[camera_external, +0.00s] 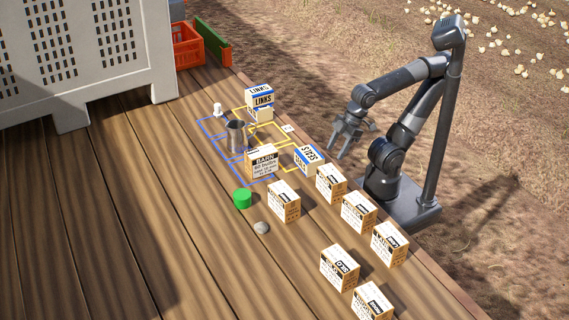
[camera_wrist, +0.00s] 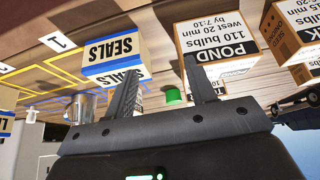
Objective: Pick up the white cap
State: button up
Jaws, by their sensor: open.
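A small white object (camera_external: 217,109), which looks like the white cap, stands on the wooden deck at the left corner of the blue outline. A metal cup (camera_external: 236,137) stands close to it. My gripper (camera_external: 338,151) is at the deck's right edge, well right of the white object, with the SEALS box and cup between them. My gripper (camera_wrist: 165,88) is open and empty in the wrist view.
The SEALS box (camera_external: 308,159), LINKS boxes (camera_external: 260,97), BARN box (camera_external: 262,163) and several labelled boxes crowd the deck. A green cylinder (camera_external: 242,198) and a grey stone (camera_external: 262,227) lie left of them. A large grey crate (camera_external: 130,60) stands behind; the left deck is clear.

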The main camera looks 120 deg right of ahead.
jog(key=w+d+r+m+g+h, duration=0.1)
jog(key=w+d+r+m, duration=0.35)
jog(key=w+d, duration=0.6)
jog(key=w+d+r+m+g, duration=0.1)
jog(key=w+d+r+m, duration=0.35)
jog(key=w+d, duration=0.6)
jog(key=d, duration=0.4)
jog(key=d+m, duration=0.1)
jog(key=d, duration=0.3)
jog(key=d+m+h, duration=0.1)
jog(key=d, duration=0.4)
jog(key=shift+w+f+g, duration=0.15)
jog(key=shift+w+g, duration=0.1)
jog(key=shift+g, duration=0.05)
jog(key=w+d+f+m+g, duration=0.1)
jog(key=d+f+m, duration=0.1)
jog(key=d, duration=0.9)
jog(key=m+g+h, duration=0.1)
jog(key=m, duration=0.1)
send_near(214, 102)
jog(key=x, duration=0.5)
jog(key=shift+w+d, duration=0.1)
jog(key=shift+w, duration=0.05)
jog(key=shift+s+x, duration=0.15)
jog(key=shift+x, duration=1.3)
jog(key=shift+s+x, duration=0.1)
jog(key=shift+x, duration=1.4)
jog(key=shift+c, duration=0.5)
